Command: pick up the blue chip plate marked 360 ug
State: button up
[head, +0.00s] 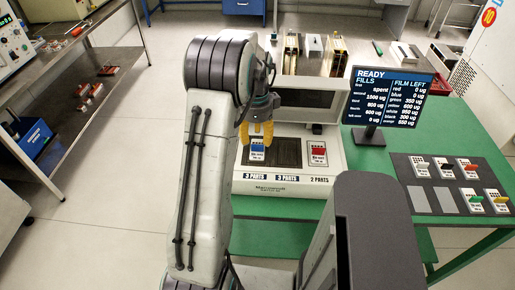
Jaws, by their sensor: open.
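A red chip plate (318,153) sits in the right bay, above 2 PARTS. The middle bay between them is dark.
A screen (388,98) reads READY, with film left listed as blue 0 ug. A dark mat (432,213) on the green table (400,150) holds several coloured plates and bare grey patches. The machine's hood (309,101) rises behind the bays.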

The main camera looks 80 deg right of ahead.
aim_at(257, 146)
jog(key=shift+s+f+p, duration=0.1)
jog(key=shift+f+p, duration=0.5)
jog(key=shift+f, duration=2.05)
jog(key=shift+o, duration=0.2)
grip_shut()
